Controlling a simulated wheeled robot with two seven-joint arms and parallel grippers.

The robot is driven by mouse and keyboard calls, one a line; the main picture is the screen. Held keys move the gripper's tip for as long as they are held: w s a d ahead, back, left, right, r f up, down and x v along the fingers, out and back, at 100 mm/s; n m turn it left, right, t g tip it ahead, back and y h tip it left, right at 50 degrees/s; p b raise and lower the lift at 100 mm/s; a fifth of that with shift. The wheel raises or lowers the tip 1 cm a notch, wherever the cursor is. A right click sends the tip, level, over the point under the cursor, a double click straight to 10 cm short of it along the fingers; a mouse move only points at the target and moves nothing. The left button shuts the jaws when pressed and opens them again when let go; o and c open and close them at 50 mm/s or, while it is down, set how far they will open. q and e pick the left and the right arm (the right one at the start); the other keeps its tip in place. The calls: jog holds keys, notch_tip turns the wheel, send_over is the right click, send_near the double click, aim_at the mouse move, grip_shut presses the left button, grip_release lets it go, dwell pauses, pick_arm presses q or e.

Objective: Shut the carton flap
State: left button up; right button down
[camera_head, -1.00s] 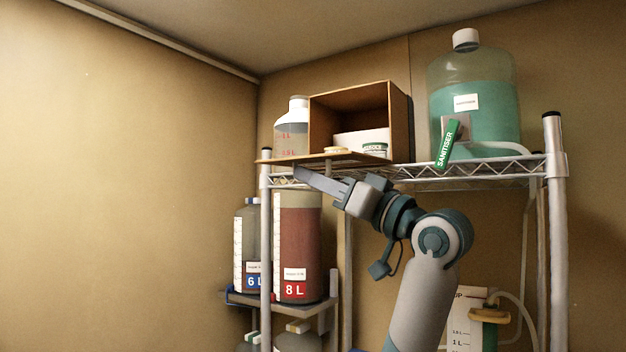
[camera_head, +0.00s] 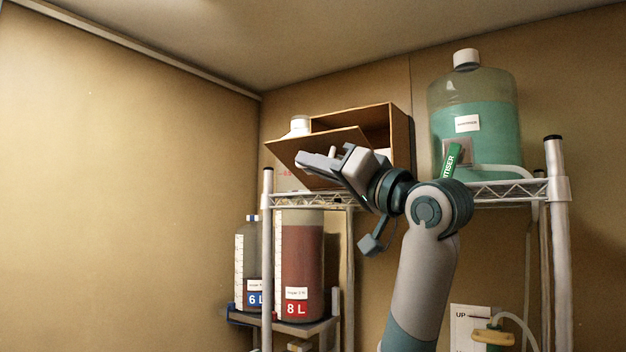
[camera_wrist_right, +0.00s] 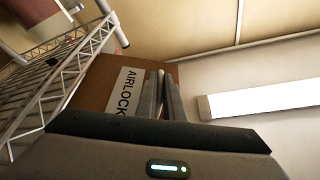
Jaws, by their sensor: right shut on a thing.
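In the right wrist view the fingers (camera_wrist_right: 162,85) lie against the brown flap (camera_wrist_right: 95,85), beside a white AIRLOCK label (camera_wrist_right: 124,92). The carton's contents are mostly hidden. My left gripper is not in view.
A large green sanitiser jug (camera_head: 475,115) stands right of the carton, with a green tag (camera_head: 450,165) by my arm. A white-capped bottle (camera_head: 299,126) is behind the flap at left. Tall bottles (camera_head: 298,260) stand on a lower shelf. The shelf post (camera_head: 557,240) is at right.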

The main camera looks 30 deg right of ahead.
aim_at(322, 149)
jog(key=r+m, duration=0.1)
jog(key=d+r+m+h, duration=0.1)
jog(key=r, duration=0.1)
jog(key=d+r+m, duration=0.1)
jog(key=r, duration=0.1)
jog(key=shift+w+r+m+h, duration=0.15)
jog(key=shift+w+m+h, duration=0.15)
jog(key=shift+m, duration=0.1)
jog(key=d+r+m, duration=0.1)
jog(key=w+d+r+m+h, duration=0.1)
jog(key=d+r, duration=0.1)
jog(key=w+d+r+m+g, duration=0.1)
jog(key=d, duration=0.1)
jog(key=shift+w+d+r+m+h, duration=0.1)
jog(key=shift+r+m+h, duration=0.05)
jog(key=shift+m+h, duration=0.2)
jog(key=shift+w+d+r+m, duration=0.1)
jog(key=shift+d+m, duration=0.15)
jog(key=shift+m, duration=0.1)
jog(key=shift+w+d+r+b, duration=0.15)
jog(key=shift+d, duration=0.25)
jog(key=shift+w+d+r+b, duration=0.1)
jog(key=shift+d+r+b, duration=0.05)
jog(key=shift+d, duration=0.2)
jog(key=c, duration=1.9)
grip_release()
jog(key=shift+a, duration=0.2)
jog(key=shift+f, duration=0.1)
jog(key=shift+d+f, duration=0.1)
